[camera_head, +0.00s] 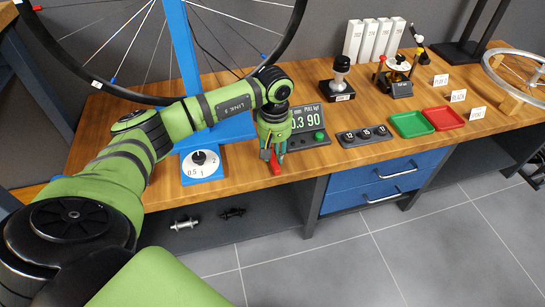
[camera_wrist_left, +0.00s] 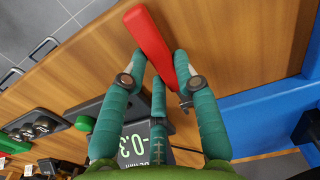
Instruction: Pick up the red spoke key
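The red spoke key (camera_wrist_left: 150,38) has a long red handle and a small grey metal end. In the head view the spoke key (camera_head: 275,166) is at the wooden bench's front edge, just below my left gripper (camera_head: 272,152). In the left wrist view my left gripper's teal fingers (camera_wrist_left: 160,60) stand around the key, with the handle running between them. A small gap shows between the left finger and the handle, so the gripper looks open. I cannot tell whether any finger touches the key. My right gripper is not in view.
A blue wheel stand with a dial plate (camera_head: 202,172) is to the left. A green tray (camera_head: 411,124) and a red tray (camera_head: 444,118) lie to the right. The bench's front edge is close.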

